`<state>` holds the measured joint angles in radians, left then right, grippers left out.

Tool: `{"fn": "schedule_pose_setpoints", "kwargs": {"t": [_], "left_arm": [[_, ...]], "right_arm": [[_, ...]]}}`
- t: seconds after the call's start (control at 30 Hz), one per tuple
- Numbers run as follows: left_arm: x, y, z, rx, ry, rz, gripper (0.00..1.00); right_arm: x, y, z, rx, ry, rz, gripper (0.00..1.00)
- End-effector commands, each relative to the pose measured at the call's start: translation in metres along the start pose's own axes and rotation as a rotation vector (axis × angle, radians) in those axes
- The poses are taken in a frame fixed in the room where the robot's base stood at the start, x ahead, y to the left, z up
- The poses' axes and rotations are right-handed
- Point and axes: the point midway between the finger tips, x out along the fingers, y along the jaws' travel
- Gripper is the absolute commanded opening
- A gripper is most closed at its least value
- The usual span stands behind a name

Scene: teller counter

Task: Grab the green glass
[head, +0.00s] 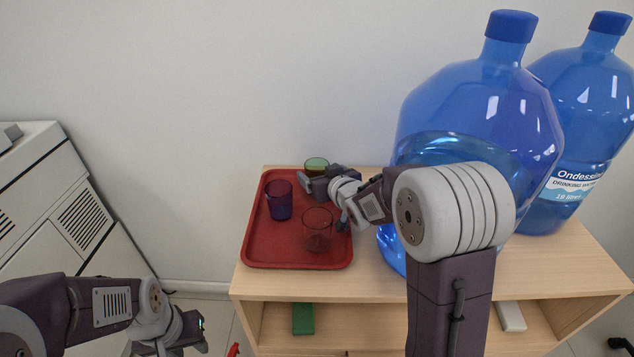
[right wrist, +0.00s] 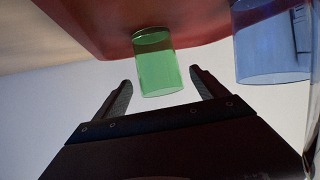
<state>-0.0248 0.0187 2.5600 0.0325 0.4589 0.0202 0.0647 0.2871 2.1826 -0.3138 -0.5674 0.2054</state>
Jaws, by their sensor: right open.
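The green glass (head: 316,164) stands at the back edge of the red tray (head: 262,253) in the head view, partly hidden by my right gripper (head: 316,187). In the right wrist view, the green glass (right wrist: 158,65) appears between the two spread fingers of my right gripper (right wrist: 161,80), which is open and empty. The fingertips are close to the glass; I cannot tell whether they reach beside it. My left gripper (head: 183,337) is low at the lower left, away from the tray; its jaws are not clear.
A blue-purple glass (head: 279,200) and a clear glass (head: 317,231) stand on the tray. Two big blue water bottles (head: 470,105) (head: 590,85) stand right of the tray, close to my right arm.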

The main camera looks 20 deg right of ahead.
Motion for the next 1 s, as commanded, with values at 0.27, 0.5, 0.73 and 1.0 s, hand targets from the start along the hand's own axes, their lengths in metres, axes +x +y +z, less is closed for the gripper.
{"fn": "schedule_pose_setpoints", "kwargs": {"t": [0.27,0.5,0.73,1.0], "left_arm": [[0.004,0.000,0.000,0.000,0.000,0.000,0.36],[0.004,0.000,0.000,0.000,0.000,0.000,0.36],[0.004,0.000,0.000,0.000,0.000,0.000,0.36],[-0.009,0.000,-0.001,0.000,0.000,0.000,0.36]], "right_arm": [[0.028,0.000,0.000,0.001,0.000,0.000,0.83],[0.027,0.000,0.000,0.001,-0.001,0.000,0.52],[0.027,0.000,0.000,0.001,0.000,0.000,0.12],[0.017,0.000,-0.026,0.000,0.003,0.000,0.12]]}}
